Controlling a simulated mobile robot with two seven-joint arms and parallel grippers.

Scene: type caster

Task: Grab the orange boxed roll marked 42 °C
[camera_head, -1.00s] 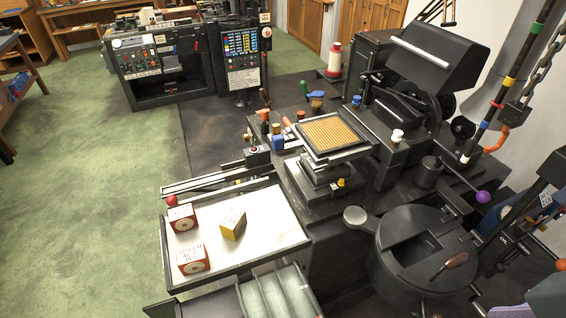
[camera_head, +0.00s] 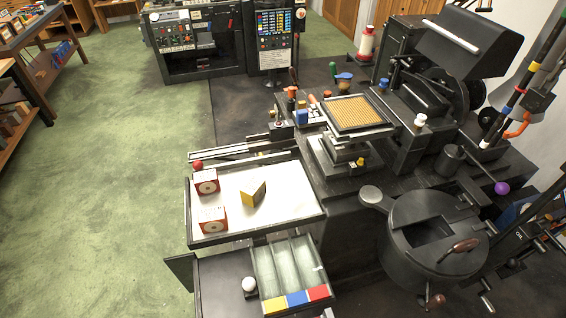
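Two orange-red boxes with white faces and a round mark lie at the left of a white tray (camera_head: 285,201). One is the rear box (camera_head: 206,182), the other the front box (camera_head: 211,219). The tops carry small print that is too small to read, so I cannot tell which one is marked 42 °C. A yellow box (camera_head: 253,193) sits turned at an angle near the tray's middle. Neither of my grippers shows in this view.
A compartment tray (camera_head: 290,265) with yellow, blue and red front labels is below the white tray. A white knob (camera_head: 249,284) stands beside it. The dark machine with a round pot (camera_head: 437,230) fills the right. Green floor (camera_head: 110,180) is clear at the left.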

